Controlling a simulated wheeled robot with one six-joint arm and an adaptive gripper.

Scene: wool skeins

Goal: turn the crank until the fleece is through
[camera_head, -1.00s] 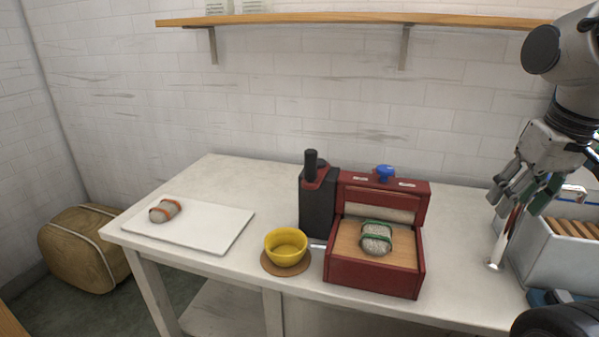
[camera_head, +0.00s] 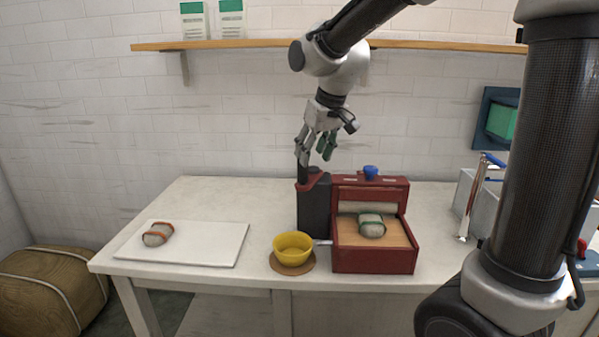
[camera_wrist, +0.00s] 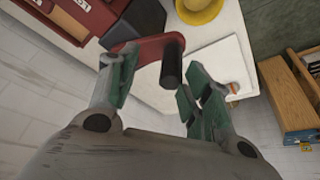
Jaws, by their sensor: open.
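My gripper (camera_head: 315,156) is open, just above the handle. In the wrist view the handle (camera_wrist: 171,65) shows between the spread fingers, with the red crank arm (camera_wrist: 145,47) beside it. Whether a finger touches it, I cannot tell.
A yellow bowl (camera_head: 292,246) sits on a round brown mat (camera_head: 293,267) left of the machine. A white board (camera_head: 205,250) holds an orange-banded bundle (camera_head: 158,234). A grey bin (camera_head: 468,190) stands right. A shelf (camera_head: 240,43) runs above.

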